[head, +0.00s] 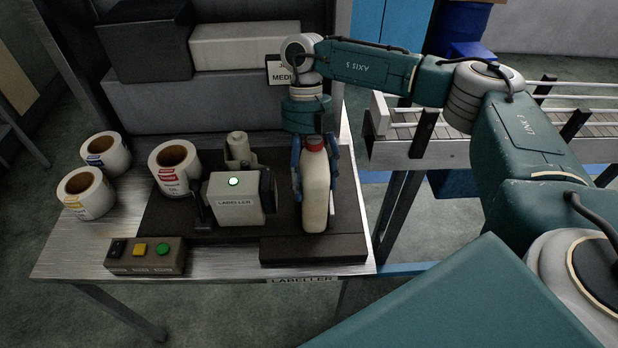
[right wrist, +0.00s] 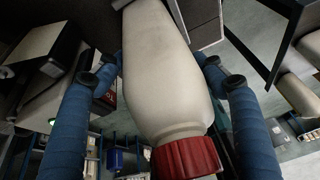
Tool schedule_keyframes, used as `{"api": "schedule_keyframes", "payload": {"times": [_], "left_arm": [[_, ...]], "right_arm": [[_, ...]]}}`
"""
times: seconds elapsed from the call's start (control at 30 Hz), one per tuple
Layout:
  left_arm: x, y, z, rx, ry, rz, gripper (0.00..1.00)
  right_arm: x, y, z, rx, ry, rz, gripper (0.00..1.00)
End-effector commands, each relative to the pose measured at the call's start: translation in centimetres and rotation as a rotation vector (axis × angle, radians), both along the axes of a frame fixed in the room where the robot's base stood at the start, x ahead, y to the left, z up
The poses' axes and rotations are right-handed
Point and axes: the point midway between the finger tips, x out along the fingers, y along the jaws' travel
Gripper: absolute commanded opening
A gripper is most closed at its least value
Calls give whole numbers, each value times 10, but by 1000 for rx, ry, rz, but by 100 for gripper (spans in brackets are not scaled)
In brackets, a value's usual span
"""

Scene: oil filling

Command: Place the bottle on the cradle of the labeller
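A cream bottle (head: 316,195) with a red cap stands out over the dark base at the right of the labeller (head: 236,200). Its cap end is at the top in the head view. My right gripper (head: 315,165) has its blue fingers on either side of the bottle and appears shut on it. In the right wrist view the bottle (right wrist: 165,70) runs between the fingers, its red cap nearest the camera. The cradle is largely hidden by the bottle, and I cannot tell whether the bottle rests on it. My left gripper is out of view.
Label rolls (head: 107,152) stand on the metal table (head: 60,250) at the left. A button box (head: 145,255) is at the front left. Dark and grey boxes (head: 245,45) stand behind. A conveyor (head: 440,130) lies to the right, beyond a gap.

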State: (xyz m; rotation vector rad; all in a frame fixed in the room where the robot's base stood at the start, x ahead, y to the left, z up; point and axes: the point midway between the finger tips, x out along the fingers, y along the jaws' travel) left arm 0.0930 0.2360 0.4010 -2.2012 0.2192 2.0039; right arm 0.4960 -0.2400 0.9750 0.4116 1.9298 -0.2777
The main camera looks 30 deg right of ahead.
Motion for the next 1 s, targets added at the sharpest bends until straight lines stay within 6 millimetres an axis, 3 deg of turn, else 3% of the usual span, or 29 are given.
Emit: {"api": "schedule_keyframes", "payload": {"times": [0.07,0.47,1.0], "left_arm": [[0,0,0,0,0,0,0],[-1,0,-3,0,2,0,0],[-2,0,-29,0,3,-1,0]], "right_arm": [[0,0,0,0,1,0,86],[3,-1,6,0,-1,0,86],[38,-16,99,-1,-2,0,86]]}}
